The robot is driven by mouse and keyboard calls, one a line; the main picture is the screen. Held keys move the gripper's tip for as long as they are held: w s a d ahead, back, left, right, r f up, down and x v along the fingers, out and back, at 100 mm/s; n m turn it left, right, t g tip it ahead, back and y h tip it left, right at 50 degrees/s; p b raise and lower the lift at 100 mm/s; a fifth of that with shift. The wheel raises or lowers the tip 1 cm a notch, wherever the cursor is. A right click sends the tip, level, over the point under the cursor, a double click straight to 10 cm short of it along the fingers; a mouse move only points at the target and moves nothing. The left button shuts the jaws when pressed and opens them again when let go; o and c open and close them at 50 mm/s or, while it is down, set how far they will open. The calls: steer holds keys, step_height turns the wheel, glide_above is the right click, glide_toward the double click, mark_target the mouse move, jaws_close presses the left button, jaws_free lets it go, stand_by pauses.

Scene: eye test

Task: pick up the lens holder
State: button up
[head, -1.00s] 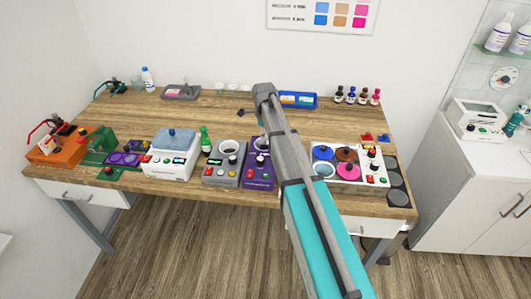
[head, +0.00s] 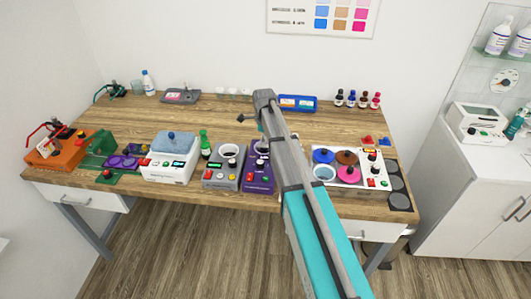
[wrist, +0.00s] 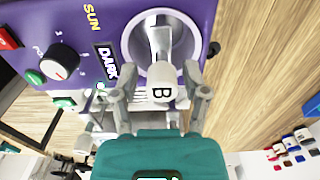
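In the wrist view a white handle marked B (wrist: 162,84), which I take to be the lens holder, has a grey stem that reaches into the round opening of the purple device (wrist: 120,20). My gripper (wrist: 161,74) is open, with one grey finger on each side of the handle. Small gaps seem to show between the fingers and the handle. In the head view my arm covers part of the purple device (head: 258,183), and the lens holder cannot be made out there.
A grey device (head: 222,178) stands close to the left of the purple one. A white unit with coloured round lids (head: 381,158) stands to the right. A blue box (head: 312,103) and several small bottles (head: 364,98) stand behind. The table centre-left is mostly clear.

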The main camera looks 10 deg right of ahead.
jaws_close()
steer(key=shift+r, duration=0.2)
step_height(320, 180, up, 10)
steer(key=p, duration=1)
steer(key=shift+f, duration=0.2)
stand_by(0.7)
steer(key=shift+w+a, duration=0.15)
steer(key=shift+a, duration=0.15)
steer(key=w+a, duration=0.1)
steer(key=a, duration=1.2)
steer(key=shift+w+a, duration=0.35)
steer(key=shift+a, duration=0.05)
